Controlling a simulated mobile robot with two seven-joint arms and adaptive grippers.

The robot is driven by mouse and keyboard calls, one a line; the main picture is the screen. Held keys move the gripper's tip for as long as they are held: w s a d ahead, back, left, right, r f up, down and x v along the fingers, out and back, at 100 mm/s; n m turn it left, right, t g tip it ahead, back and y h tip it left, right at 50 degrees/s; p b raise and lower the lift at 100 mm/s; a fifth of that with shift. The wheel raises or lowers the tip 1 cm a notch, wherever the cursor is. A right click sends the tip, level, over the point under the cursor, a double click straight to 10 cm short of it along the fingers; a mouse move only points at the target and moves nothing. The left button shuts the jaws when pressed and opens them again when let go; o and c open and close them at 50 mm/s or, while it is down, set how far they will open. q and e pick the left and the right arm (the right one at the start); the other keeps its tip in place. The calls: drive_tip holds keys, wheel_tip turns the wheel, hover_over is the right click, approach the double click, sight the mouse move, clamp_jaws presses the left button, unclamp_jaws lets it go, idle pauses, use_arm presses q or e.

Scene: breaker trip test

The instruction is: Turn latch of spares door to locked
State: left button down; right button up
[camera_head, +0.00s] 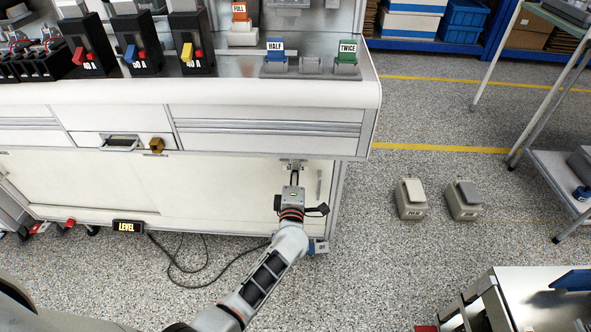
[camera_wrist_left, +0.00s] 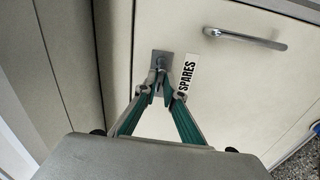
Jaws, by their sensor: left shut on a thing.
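The spares door (camera_wrist_left: 225,75) is a cream panel with a black "SPARES" label (camera_wrist_left: 187,78) in the left wrist view. Its latch (camera_wrist_left: 161,60) is a small grey metal plate with a turning part, left of the label. My left gripper (camera_wrist_left: 160,88) has its fingertips together on the latch's turning part, which they mostly hide. I cannot tell the latch's exact angle. In the head view my left gripper (camera_head: 294,178) reaches the door at the right end of the bench's lower front. My right gripper is not in view.
A bar handle (camera_wrist_left: 250,39) is on the door right of the label. The bench top (camera_head: 190,92) overhangs the door and carries breakers. Two grey boxes (camera_head: 411,198) stand on the floor to the right. A cable (camera_head: 190,270) lies on the floor at left.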

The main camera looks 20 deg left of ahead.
use_arm(q)
drive_tip(key=shift+n, duration=0.4)
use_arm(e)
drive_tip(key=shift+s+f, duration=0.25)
use_arm(q)
drive_tip(key=c, duration=2.1)
unclamp_jaws()
drive_tip(key=shift+c, duration=0.2)
drive_tip(key=shift+s, duration=0.1)
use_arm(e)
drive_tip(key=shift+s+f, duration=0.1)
use_arm(q)
drive_tip(key=v, duration=0.7)
drive_tip(key=shift+s, duration=0.2)
drive_tip(key=shift+d, duration=0.1)
